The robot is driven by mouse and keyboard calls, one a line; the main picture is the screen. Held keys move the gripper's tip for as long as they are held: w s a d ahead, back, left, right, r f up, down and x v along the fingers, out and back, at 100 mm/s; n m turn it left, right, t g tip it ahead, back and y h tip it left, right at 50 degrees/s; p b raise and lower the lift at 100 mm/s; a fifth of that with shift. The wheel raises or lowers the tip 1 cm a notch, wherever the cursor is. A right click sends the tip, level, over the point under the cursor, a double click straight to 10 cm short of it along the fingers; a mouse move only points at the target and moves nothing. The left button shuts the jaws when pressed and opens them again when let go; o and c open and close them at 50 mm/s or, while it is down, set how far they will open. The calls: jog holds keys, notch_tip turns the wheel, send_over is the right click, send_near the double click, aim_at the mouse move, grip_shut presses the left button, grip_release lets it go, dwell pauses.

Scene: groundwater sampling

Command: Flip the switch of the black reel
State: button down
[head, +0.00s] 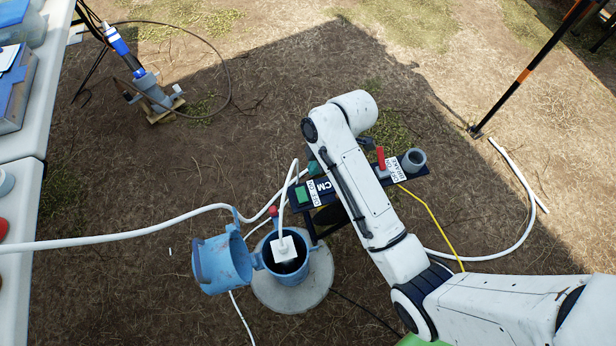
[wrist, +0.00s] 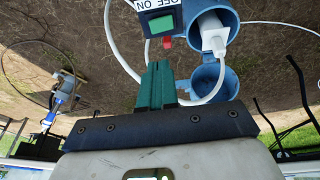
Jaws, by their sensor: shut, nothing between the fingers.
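The black reel (head: 328,214) stands in the middle of the head view, partly hidden behind my arm. Its dark top panel carries a green switch box (head: 302,194) beside an "OFF ON" label (head: 314,191) and a "CM" label. A red lever (head: 380,158) stands at the panel's other end near a "BREAK" label. In the wrist view the switch box (wrist: 160,22) shows at the top with a small red part (wrist: 167,42) below it. My gripper (wrist: 158,66) has dark green fingers, shut and empty, pointing toward the box. The fingers appear just below it in that picture, apart from it.
A blue well casing (head: 284,262) with its lid open sits on a round concrete base (head: 309,289); a white cable runs into it. A white table (head: 20,215) lines the left. A grey and blue pump device (head: 150,88) stands at the back left.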

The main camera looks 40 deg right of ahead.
jog(key=b, duration=0.4)
send_near(301, 190)
jog(key=x, duration=0.5)
jog(key=shift+s+a+f, duration=0.15)
jog(key=shift+a, duration=0.25)
jog(key=shift+f, duration=0.45)
jog(key=shift+w+d+f+g, duration=0.15)
jog(key=shift+w+f+g, duration=0.25)
jog(key=shift+g, duration=0.1)
jog(key=shift+s+p, duration=0.25)
jog(key=shift+p, duration=0.15)
jog(key=shift+s+a+r+p, duration=0.1)
jog(key=shift+s+a+p, duration=0.2)
jog(key=shift+s+p, duration=0.3)
